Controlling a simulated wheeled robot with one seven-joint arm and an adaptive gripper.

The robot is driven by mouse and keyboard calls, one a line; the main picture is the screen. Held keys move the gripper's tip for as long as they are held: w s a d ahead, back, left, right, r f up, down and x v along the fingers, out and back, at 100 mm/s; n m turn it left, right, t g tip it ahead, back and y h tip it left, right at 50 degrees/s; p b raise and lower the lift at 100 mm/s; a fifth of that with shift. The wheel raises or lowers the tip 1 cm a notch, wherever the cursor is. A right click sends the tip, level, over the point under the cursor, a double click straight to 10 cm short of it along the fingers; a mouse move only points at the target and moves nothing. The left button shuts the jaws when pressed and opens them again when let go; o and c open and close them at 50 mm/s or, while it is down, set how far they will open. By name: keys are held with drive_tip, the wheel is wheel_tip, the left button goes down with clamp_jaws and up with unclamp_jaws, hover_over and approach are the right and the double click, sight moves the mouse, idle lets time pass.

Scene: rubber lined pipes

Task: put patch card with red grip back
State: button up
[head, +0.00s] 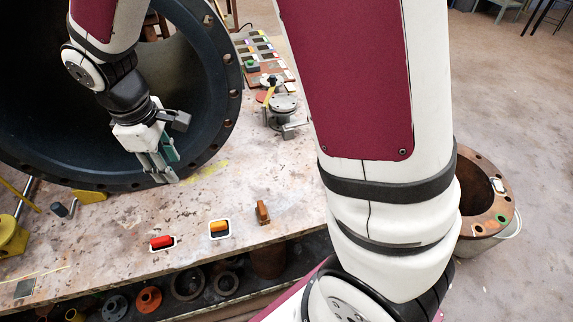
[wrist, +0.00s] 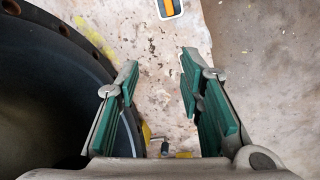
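The patch card with the red grip (head: 161,242) lies on the table near its front edge, in a white-bordered spot. It does not show in the wrist view. My gripper (head: 163,178) hangs beside the big black pipe's flange, behind and apart from the red grip. In the wrist view my gripper (wrist: 158,82) is open, its green-padded fingers wide apart with nothing between them. A similar card with an orange-yellow grip (head: 219,227) lies to the right of the red one; an orange-yellow and dark piece (wrist: 170,8) shows at the top of the wrist view.
The large black pipe (head: 228,115) stands at the left. A brown block (head: 262,212) sits right of the cards. A rack with coloured marks (head: 262,48) and a metal fixture (head: 284,103) stand farther back. Yellow parts (head: 90,196) lie at left. The table's middle is mostly clear.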

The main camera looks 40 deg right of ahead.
drive_tip(key=s+d+r+m, duration=0.6)
drive_tip(key=s+d+r, duration=0.3)
drive_tip(key=s+r, duration=0.25)
drive_tip(key=s+d+r+m+t+y, duration=0.1)
drive_tip(key=s+m, duration=0.3)
drive_tip(key=s, duration=1)
drive_tip(key=shift+d, duration=0.9)
wheel_tip(320, 180, up, 9)
drive_tip(key=t+p, duration=0.2)
drive_tip(key=p, duration=0.5)
drive_tip(key=shift+r+p, duration=0.15)
drive_tip(key=shift+p, duration=0.25)
drive_tip(key=shift+d, duration=0.1)
